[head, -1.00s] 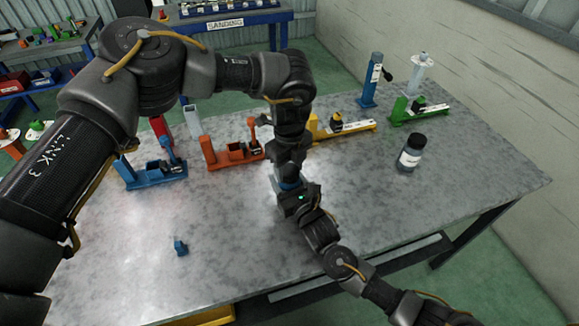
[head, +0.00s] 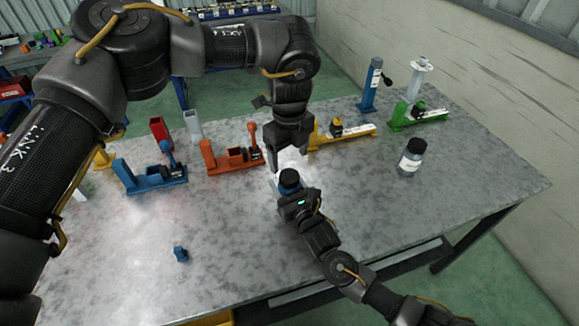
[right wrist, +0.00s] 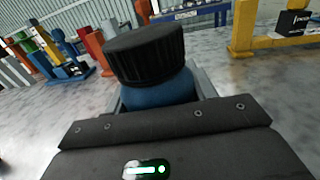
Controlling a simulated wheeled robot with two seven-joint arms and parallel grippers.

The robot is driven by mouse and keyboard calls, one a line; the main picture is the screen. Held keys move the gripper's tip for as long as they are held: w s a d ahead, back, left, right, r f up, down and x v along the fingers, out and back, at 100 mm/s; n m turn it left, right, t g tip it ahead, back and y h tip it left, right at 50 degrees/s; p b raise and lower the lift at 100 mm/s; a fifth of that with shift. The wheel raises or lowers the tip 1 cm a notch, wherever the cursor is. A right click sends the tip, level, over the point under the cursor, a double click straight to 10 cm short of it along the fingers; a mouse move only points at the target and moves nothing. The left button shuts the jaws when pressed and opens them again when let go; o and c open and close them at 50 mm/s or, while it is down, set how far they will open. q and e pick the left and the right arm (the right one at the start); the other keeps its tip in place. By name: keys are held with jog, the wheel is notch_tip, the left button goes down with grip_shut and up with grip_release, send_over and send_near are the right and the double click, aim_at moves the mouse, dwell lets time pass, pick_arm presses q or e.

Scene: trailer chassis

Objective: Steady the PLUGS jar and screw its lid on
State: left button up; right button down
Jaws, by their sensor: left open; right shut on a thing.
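A blue jar with a black ribbed lid stands on the table; its lid (head: 289,177) shows in the head view. In the right wrist view the lid (right wrist: 147,54) sits on top of the blue jar body (right wrist: 160,90). The jar's label is hidden, so I cannot read its name. I cannot tell how tightly the lid sits. My right gripper (head: 291,197) is shut around the jar's body from the near side. My left gripper (head: 289,158) points down just above and behind the lid, open and apart from it.
A second jar (head: 411,158) with a black lid and white label stands at the right. Blue (head: 150,178), orange (head: 232,158), yellow (head: 342,133) and green (head: 418,118) fixtures line the back. A small blue part (head: 181,254) lies front left. The front table is mostly clear.

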pick_arm(q)
jog(key=shift+r, duration=2.7)
pick_arm(e)
jog(key=shift+c, duration=2.1)
grip_release()
pick_arm(q)
jog(key=shift+f+b, duration=0.85)
pick_arm(e)
jog(key=v, duration=1)
jog(key=shift+s+d, duration=0.1)
jog(key=shift+s, duration=0.3)
